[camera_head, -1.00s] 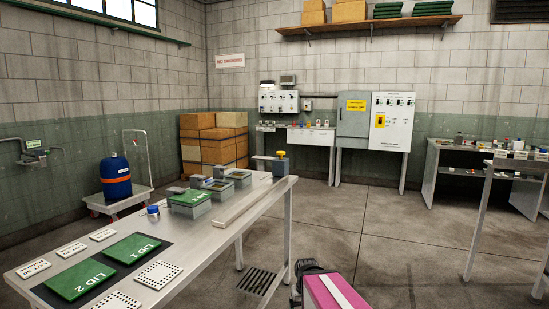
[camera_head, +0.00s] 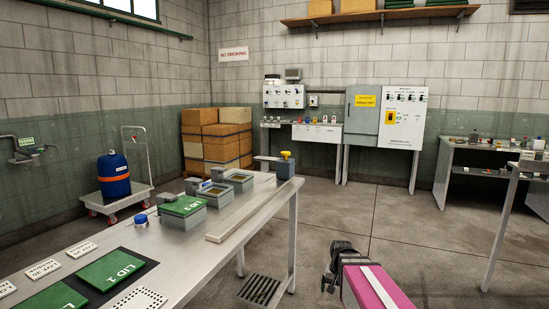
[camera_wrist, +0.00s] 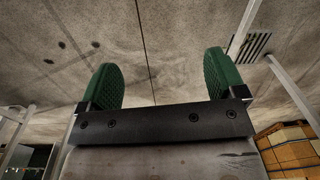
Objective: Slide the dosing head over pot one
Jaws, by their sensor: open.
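A grey block with a yellow knob (camera_head: 286,166), which looks like the dosing head, stands at the far right end of the steel table (camera_head: 185,255). Several square grey pots stand in a row to its left: one under a green lid (camera_head: 182,206), a middle one (camera_head: 214,194) and a far one (camera_head: 238,180). I cannot read which is pot one. My gripper (camera_head: 329,282) is low in the head view, off the table's right side and well apart from the block. In the wrist view its green pads (camera_wrist: 162,80) are wide apart with only floor between them.
A pale bar (camera_head: 240,214) lies along the table's right edge. A blue-capped jar (camera_head: 141,220) and green lid plates (camera_head: 112,271) are nearer. A floor grate (camera_head: 259,290) lies beside the table leg. Another table (camera_head: 525,172) stands at right; the floor between is clear.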

